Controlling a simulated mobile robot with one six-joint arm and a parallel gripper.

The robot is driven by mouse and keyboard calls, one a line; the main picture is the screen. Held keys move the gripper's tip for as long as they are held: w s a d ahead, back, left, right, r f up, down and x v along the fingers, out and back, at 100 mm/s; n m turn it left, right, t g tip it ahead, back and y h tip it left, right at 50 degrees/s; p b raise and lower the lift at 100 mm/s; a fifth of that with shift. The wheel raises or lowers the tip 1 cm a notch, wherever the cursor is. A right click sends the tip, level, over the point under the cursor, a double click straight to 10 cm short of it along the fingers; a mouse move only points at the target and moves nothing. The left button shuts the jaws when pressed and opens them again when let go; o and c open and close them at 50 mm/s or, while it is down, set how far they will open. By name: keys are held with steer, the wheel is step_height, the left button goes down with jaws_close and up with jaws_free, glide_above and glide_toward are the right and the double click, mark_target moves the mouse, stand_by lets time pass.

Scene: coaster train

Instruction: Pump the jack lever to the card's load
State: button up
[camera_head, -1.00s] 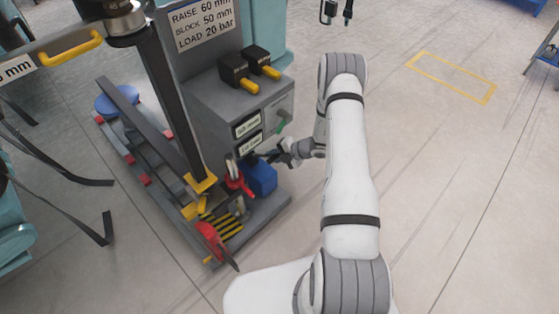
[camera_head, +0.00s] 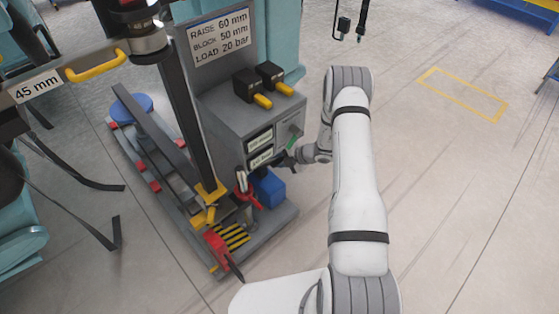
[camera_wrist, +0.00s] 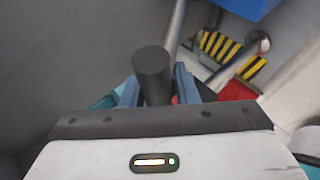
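The white card (camera_head: 221,32) on the grey cabinet reads RAISE 60 mm, BLOCK 50 mm, LOAD 20 bar. Two small display plates on the cabinet front, an upper one (camera_head: 259,140) and a lower one (camera_head: 261,158), are too small to read surely. My gripper (camera_head: 281,160) is at the cabinet's front, beside the lower display and above a blue block. In the wrist view, the jack lever's dark round grip (camera_wrist: 153,72) stands between my gripper's fingers (camera_wrist: 158,92), which look closed on its sides. The lever's foot is hidden in the head view.
The blue block (camera_head: 268,189) and red parts (camera_head: 241,182) sit below my gripper on the cart base. A yellow-handled arm marked 45 mm (camera_head: 38,88) is at left.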

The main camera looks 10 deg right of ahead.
steer(key=o, duration=0.3)
steer(key=shift+w, duration=0.2)
steer(key=shift+o, duration=0.2)
steer(key=p+v, duration=0.1)
steer(key=v, duration=0.7)
steer(key=shift+p, duration=0.35)
